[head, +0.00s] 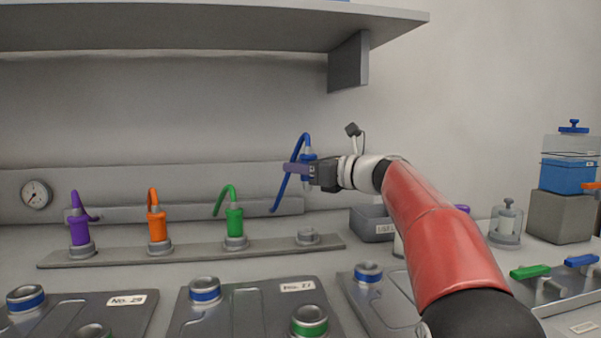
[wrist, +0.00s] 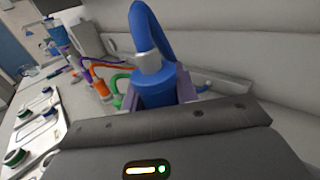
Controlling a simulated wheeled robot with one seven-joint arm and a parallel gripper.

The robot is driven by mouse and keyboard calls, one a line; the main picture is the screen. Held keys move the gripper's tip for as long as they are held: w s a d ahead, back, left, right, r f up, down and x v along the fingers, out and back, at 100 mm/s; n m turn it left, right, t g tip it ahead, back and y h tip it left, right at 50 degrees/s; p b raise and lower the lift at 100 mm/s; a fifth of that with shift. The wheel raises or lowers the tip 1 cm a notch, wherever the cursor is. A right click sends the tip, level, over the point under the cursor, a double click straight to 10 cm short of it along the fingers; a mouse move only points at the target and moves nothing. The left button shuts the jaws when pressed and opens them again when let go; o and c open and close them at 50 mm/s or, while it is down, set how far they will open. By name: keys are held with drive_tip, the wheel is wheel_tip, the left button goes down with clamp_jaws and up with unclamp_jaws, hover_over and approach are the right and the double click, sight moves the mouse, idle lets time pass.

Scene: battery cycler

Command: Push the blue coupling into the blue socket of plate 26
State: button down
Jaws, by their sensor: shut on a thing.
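My gripper (head: 300,168) is shut on the blue coupling (head: 308,154), which has a blue hose curving from its top. It is held in the air above the rack, near the back wall. In the wrist view the blue coupling (wrist: 160,90) sits upright between the jaws. Three plates lie in front, each with a blue-ringed socket: left (head: 25,299), middle (head: 205,291) and right (head: 368,272). The left plate's label (head: 127,300) seems to read No. 29. The middle label (head: 297,287) is hard to read. My arm hides part of the right plate, and no label shows there.
Purple (head: 80,232), orange (head: 156,225) and green (head: 235,221) couplings stand in the rack (head: 195,250); its right holder (head: 307,237) is empty. A shelf (head: 200,28) overhangs. Green (head: 530,271) and blue (head: 581,260) handles and a blue container (head: 567,178) stand right.

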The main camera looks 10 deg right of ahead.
sight(303, 150)
drive_tip(key=shift+r, duration=1.9)
drive_tip(key=shift+s, duration=0.1)
